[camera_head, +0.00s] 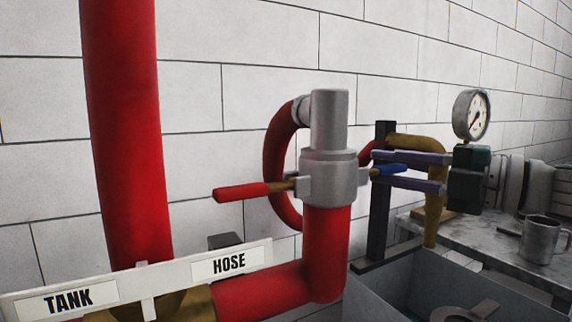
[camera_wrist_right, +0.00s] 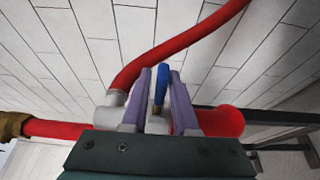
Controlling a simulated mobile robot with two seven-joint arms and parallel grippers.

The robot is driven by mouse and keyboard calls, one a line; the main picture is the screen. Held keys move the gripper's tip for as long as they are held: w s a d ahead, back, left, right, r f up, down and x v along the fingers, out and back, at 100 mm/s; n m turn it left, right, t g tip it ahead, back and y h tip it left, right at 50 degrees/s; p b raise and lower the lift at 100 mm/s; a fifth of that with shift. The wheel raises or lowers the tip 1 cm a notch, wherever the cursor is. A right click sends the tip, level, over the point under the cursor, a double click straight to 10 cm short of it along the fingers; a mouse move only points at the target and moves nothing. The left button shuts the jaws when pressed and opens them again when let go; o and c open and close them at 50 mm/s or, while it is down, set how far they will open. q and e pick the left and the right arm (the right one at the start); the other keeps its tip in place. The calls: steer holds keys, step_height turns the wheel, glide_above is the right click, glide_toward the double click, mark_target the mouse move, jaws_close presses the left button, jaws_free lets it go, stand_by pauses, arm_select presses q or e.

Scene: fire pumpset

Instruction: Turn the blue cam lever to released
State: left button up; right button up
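The blue cam lever (camera_head: 388,170) sticks out from the right side of the grey coupling (camera_head: 328,175) on the red pipe. It also shows in the right wrist view (camera_wrist_right: 161,84), with a brass shank. My right gripper (camera_head: 374,167) comes in from the right, with its two purple fingers on either side of the blue lever. In the right wrist view, the fingers (camera_wrist_right: 161,72) stand apart, with gaps visible beside the lever. A red lever (camera_head: 242,192) points left from the coupling's other side. My left gripper is not in view.
A thick red pipe (camera_head: 125,130) rises at the left, above a sign (camera_head: 190,270) reading TANK and HOSE. A dark post (camera_head: 380,225) stands behind my right gripper. A grey bin (camera_head: 395,290), a bench (camera_head: 490,248) and a mug (camera_head: 540,240) are at the lower right.

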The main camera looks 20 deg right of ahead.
steer(key=shift+s+d+f, duration=0.15)
steer(key=shift+s+d, duration=0.1)
steer(key=shift+s, duration=0.25)
steer(key=v, duration=0.8)
steer(key=shift+s+d, duration=0.2)
steer(key=shift+s, duration=0.15)
steer(key=shift+p, duration=0.3)
